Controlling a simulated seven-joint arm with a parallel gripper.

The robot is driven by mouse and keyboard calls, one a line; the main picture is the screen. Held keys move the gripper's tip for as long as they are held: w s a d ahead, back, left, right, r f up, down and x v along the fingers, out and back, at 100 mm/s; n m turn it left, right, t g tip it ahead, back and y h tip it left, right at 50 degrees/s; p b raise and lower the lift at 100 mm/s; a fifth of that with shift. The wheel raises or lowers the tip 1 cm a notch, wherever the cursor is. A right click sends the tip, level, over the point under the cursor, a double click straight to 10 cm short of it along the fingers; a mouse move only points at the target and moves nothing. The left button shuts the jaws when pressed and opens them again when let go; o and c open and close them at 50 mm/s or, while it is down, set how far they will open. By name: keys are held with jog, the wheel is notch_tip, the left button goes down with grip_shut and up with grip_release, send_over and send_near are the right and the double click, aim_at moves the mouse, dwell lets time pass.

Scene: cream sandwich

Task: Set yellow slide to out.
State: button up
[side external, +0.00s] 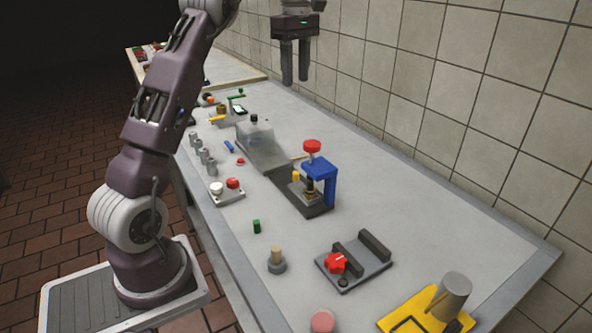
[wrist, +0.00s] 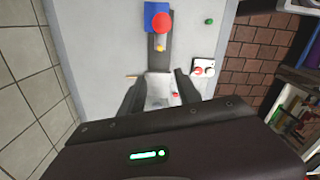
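My gripper (side external: 295,80) hangs high above the far part of the bench, near the tiled wall. Its two fingers are apart with nothing between them; in the wrist view (wrist: 161,77) they point over the clear box. Which part is the yellow slide is not certain. A small yellow piece (side external: 296,175) sits on the blue press (side external: 319,169), and also shows in the wrist view (wrist: 160,48). A yellow bar (side external: 216,119) lies near the green crank. A yellow plate (side external: 399,319) carries a grey cylinder at the near right. My gripper touches none of these.
A clear-covered box (side external: 258,146) stands behind the press. A plate with a red star knob (side external: 335,263), a white-and-red button box (side external: 226,196) and several grey cylinders stand on the bench. The bench (side external: 420,220) is bare along the wall side.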

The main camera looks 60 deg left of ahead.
aim_at(296, 173)
jog(key=f, duration=2.7)
jog(key=shift+d+f, duration=0.2)
grip_shut()
jog(key=shift+a+r, duration=0.1)
